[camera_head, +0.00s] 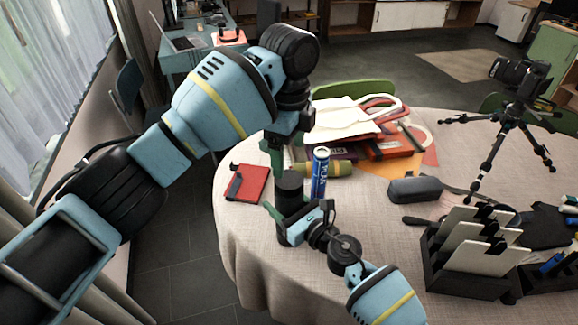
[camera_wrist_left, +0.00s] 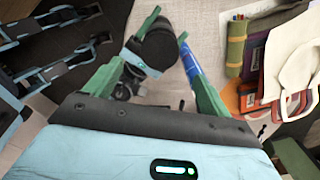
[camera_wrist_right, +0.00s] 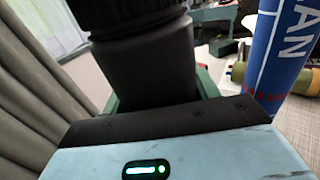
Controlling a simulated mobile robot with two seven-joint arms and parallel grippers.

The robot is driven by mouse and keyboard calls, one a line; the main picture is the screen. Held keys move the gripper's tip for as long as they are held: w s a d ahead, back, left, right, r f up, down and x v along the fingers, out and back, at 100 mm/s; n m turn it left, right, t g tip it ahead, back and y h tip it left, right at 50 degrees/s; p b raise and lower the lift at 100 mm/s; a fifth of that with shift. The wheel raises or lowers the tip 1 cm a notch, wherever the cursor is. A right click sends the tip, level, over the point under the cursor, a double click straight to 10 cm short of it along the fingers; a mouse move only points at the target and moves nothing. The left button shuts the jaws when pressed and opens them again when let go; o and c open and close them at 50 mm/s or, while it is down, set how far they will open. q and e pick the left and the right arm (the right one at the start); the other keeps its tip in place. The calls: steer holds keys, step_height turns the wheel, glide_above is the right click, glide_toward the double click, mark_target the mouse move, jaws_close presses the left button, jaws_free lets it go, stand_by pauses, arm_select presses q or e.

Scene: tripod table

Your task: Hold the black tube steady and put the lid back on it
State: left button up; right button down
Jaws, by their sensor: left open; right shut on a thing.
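The black tube (camera_head: 291,221) stands upright near the table's left front edge. A wider, ribbed black lid (camera_head: 290,183) sits on its top; the lid's upper part also shows in the right wrist view (camera_wrist_right: 130,14). I cannot tell whether it is fully seated. My right gripper (camera_head: 292,212) is shut around the tube's body (camera_wrist_right: 150,72), below the lid. My left gripper (camera_head: 284,150) is open above the tube, pointing down. In the left wrist view the lid's round top (camera_wrist_left: 157,48) lies between its spread green fingers.
A blue printed cylinder (camera_head: 320,174) stands close to the right of the tube. A red notebook (camera_head: 250,184) lies to the left. An olive roll (camera_head: 338,170), books and a bag lie behind. A dark case (camera_head: 415,190) and a card rack (camera_head: 470,265) are to the right.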

arm_select(q)
steer(key=shift+r, duration=2.15)
arm_select(e)
steer(key=shift+c, duration=1.6)
jaws_free()
arm_select(q)
steer(key=shift+r+p, duration=0.35)
steer(key=shift+r, duration=0.55)
arm_select(e)
steer(key=v, duration=0.8)
